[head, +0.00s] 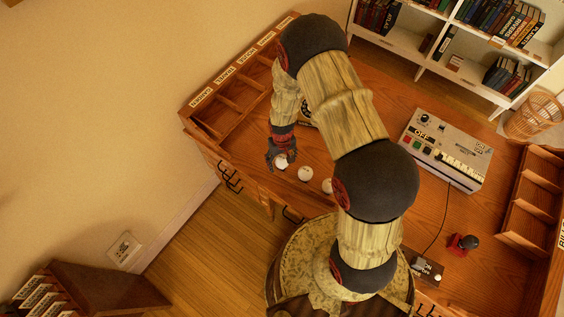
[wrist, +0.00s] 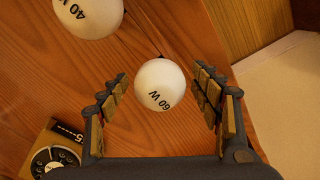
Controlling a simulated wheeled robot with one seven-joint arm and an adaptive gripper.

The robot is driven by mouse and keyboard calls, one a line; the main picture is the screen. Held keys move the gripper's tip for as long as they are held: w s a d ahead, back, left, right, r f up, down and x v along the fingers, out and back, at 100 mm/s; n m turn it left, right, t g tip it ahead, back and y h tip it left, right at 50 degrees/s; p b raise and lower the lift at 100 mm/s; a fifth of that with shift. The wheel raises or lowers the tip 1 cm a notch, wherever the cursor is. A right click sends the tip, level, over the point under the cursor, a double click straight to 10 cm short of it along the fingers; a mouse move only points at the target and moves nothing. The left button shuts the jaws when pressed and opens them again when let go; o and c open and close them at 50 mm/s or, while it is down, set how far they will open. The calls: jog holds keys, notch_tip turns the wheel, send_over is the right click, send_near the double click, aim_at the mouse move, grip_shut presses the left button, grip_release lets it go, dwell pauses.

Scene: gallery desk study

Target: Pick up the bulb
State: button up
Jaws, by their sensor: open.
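A round white bulb marked "60 W" (wrist: 160,85) lies on the wooden desk (wrist: 170,35). In the wrist view it sits between the two open fingers of my gripper (wrist: 160,100), with a gap on each side. A second white bulb marked "40 W" (wrist: 88,12) is at the upper left of that view, partly cut off. In the head view my gripper (head: 279,161) is low over the desk's front left part, at one white bulb (head: 281,163). Two more white bulbs, a middle one (head: 305,174) and a right one (head: 328,186), lie in a row to its right.
A dark rotary-dial device (wrist: 50,155) is at the lower left of the wrist view. A grey machine with keys (head: 446,148) stands on the desk's right side. Labelled wooden compartments (head: 228,98) line the left edge.

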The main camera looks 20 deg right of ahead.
jog(key=shift+c, duration=0.5)
jog(key=c, duration=0.9)
jog(key=shift+r, duration=0.15)
